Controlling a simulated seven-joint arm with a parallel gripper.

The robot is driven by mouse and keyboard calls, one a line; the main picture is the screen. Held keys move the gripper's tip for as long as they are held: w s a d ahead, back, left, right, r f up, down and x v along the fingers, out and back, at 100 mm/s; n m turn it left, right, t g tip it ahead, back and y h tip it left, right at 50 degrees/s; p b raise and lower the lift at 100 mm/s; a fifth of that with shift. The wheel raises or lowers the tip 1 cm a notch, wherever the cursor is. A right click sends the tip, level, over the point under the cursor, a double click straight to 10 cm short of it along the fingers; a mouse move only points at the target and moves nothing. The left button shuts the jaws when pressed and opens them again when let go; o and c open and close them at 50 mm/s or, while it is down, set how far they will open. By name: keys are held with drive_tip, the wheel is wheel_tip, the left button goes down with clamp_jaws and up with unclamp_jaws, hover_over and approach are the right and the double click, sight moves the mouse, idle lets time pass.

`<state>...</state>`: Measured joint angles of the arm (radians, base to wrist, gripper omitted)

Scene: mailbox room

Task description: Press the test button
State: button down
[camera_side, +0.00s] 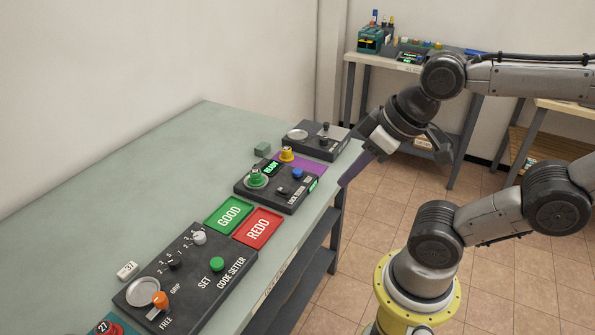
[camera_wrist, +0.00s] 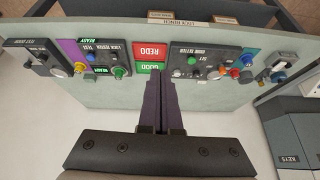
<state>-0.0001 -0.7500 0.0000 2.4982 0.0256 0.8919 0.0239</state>
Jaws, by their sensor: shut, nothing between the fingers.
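The blue button (camera_side: 297,173) is on the black lock tester box (camera_side: 243,188), near its right end. In the wrist view the blue button (camera_wrist: 88,57) sits beside a small TEST label. A green lock piece (camera_side: 257,178) stands in the tester's round seat, and a green READY display is lit behind it. My gripper (camera_side: 345,184) is shut and empty, with its purple fingers pointing down past the bench's right edge, to the right of the tester. In the wrist view the fingers (camera_wrist: 163,125) are together, and the tester is to their left.
Green GOOD (camera_side: 229,215) and red REDO (camera_side: 258,226) trays lie beside the tester. The code setter box (camera_side: 188,278) is in front. A yellow piece (camera_side: 287,154) stands on a purple mat, with another black box (camera_side: 318,141) behind. The bench's left side is mostly clear.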

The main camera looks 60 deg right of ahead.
drive_tip(key=w+a+r+m+y, duration=0.3)
drive_tip(key=w+a+r+m, duration=0.15)
drive_tip(key=w, duration=0.35)
drive_tip(key=w+d+f+m+t+y, duration=0.1)
drive_tip(key=w+d+m, duration=0.3)
drive_tip(key=w+m, duration=0.15)
drive_tip(key=w+d+f+m+t, duration=0.1)
drive_tip(key=w+d+m, duration=0.25)
drive_tip(key=w, duration=0.35)
drive_tip(key=w+d+f+m+h, duration=0.1)
drive_tip(key=d+f+m, duration=0.4)
drive_tip(key=d, duration=0.6)
drive_tip(key=w+d+f+m+t+h, duration=0.1)
drive_tip(key=d+f+m, duration=0.5)
drive_tip(key=d+f, duration=0.3)
drive_tip(key=shift+d, duration=1.15)
drive_tip(key=shift+w, duration=0.1)
